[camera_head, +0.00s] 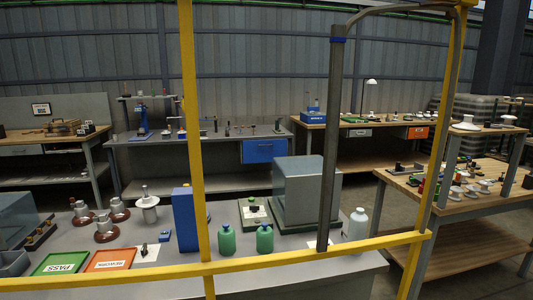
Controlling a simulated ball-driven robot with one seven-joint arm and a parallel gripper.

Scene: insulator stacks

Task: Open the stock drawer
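My gripper is not in view. Several drawer fronts show, and I cannot tell which one is the stock drawer. A blue drawer (265,151) hangs under the right end of the grey back bench (190,143) and looks shut. A small grey front with a white label (358,133) and an orange front with a label (417,132) sit under the top of the wooden bench at the back right. Both look shut, and their labels are too small to read. A grey drawer (22,150) under the left wooden bench also looks shut.
Yellow bars (194,150) and a dark post (331,150) cross the near view. A near grey table (185,270) holds insulators, green bottles, trays and a grey box (307,190). A wooden table (465,208) stands at the right. Floor shows between the tables.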

